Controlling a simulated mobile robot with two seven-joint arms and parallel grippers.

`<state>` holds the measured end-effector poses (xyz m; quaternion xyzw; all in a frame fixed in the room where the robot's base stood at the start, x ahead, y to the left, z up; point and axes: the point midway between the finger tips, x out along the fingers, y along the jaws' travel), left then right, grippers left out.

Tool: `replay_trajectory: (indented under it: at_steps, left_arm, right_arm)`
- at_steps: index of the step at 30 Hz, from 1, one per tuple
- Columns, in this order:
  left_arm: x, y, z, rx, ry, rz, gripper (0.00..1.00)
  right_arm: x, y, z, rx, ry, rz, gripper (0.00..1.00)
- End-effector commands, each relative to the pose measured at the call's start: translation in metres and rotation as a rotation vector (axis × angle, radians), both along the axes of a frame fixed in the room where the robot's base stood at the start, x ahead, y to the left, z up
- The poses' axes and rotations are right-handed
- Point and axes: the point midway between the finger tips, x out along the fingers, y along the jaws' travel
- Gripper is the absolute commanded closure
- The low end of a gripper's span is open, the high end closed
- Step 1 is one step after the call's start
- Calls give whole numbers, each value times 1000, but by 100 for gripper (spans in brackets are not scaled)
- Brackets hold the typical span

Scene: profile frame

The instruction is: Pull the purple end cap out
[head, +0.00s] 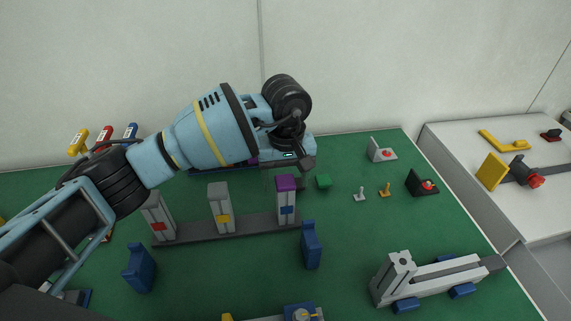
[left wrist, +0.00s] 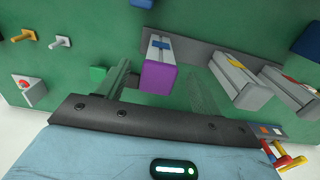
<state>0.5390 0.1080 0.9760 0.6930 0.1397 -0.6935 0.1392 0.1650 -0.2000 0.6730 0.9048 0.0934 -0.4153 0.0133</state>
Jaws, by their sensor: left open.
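The purple end cap (head: 286,183) sits on top of the rightmost of three upright grey profiles, the one with a blue marker (head: 287,210). In the left wrist view the purple cap (left wrist: 158,79) shows at the middle, on the profile's near end. My left gripper (head: 300,168) is just above and behind the cap in the head view. In the left wrist view its two fingers (left wrist: 158,68) are wide apart, one to each side of the cap, with gaps; I cannot tell how deep they reach. The gripper is open and empty. My right gripper is not in view.
The other two profiles, with yellow (head: 223,219) and red (head: 157,227) markers, stand left on the same dark rail (head: 245,226). Blue blocks (head: 311,246) stand in front. A green block (head: 323,181) lies right of the cap. A grey profile assembly (head: 440,275) lies front right.

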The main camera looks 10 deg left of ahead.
Motion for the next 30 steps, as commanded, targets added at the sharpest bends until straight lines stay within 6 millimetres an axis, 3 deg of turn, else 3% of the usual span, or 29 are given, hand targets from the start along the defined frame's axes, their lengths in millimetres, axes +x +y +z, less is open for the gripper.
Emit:
replay_trajectory:
  at_steps: [6,15,26,30]
  left_arm:
    - [0,0,-16,0,0,0,35]
    - [0,0,-18,0,-1,0,35]
    - [0,0,-18,0,0,0,80]
    - [0,0,-18,0,-1,0,82]
  right_arm:
    - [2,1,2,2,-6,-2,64]
    - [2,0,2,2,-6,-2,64]
    - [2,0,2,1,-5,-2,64]
    - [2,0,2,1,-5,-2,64]
